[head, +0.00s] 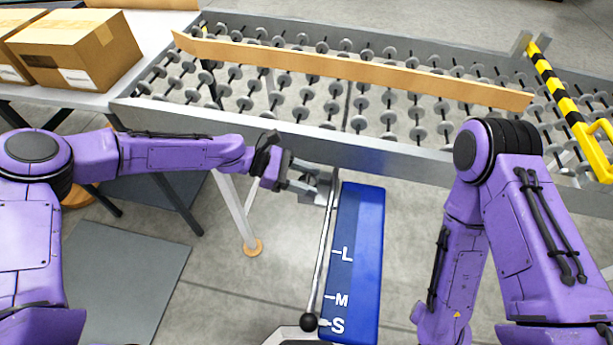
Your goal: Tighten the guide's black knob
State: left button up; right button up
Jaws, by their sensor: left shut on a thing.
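A round black knob (309,322) sits at the near end of a thin metal rod (321,258). The rod runs along the left edge of a blue panel (362,245) with white marks L, M and S. The knob is beside the S mark. My left gripper (324,190) is at the far end of the rod, just below the conveyor's front rail and well away from this round knob. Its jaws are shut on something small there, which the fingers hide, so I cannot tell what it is. My right gripper is out of view; only its arm shows at the right.
A conveyor (420,165) with many small wheels crosses the view. A long tan guide bar (350,68) lies over it. A yellow and black striped bar (556,88) stands at the right. Cardboard boxes (75,45) sit on a white table at upper left. The floor left of the panel is mostly open.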

pick_arm(q)
jog(key=shift+r+m+g, duration=0.1)
jog(key=shift+m+g, duration=0.5)
jog(key=shift+g, duration=0.1)
jog(key=o, duration=1)
jog(key=shift+d, duration=0.1)
jog(key=b+v, duration=0.1)
jog(key=v, duration=0.9)
jog(key=shift+r, duration=0.2)
jog(key=shift+a, duration=0.2)
